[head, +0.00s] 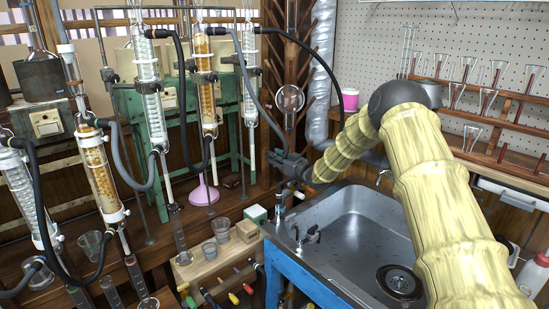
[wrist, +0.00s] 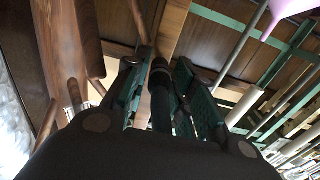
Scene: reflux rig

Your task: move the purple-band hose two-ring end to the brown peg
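My gripper (head: 282,158) is in front of the brown wooden rack, left of the sink. In the wrist view its two green-lined fingers (wrist: 158,88) close around a dark hose end (wrist: 160,82) with ringed ridges near its tip. No purple band or ring count can be made out on it. A brown wooden peg (wrist: 139,18) shows just beyond the hose tip; whether they touch cannot be told. In the head view a black hose (head: 318,60) arcs from the right-hand condenser toward my arm, and a grey hose (head: 255,95) drops toward my gripper. Which one I hold is unclear.
The brown rack (head: 300,60) has several angled pegs. Glass condensers and hoses crowd the left, on a green frame (head: 150,180). A round flask (head: 290,97) hangs above my gripper. The sink (head: 360,225) is below right. A pink funnel (head: 204,192) stands left.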

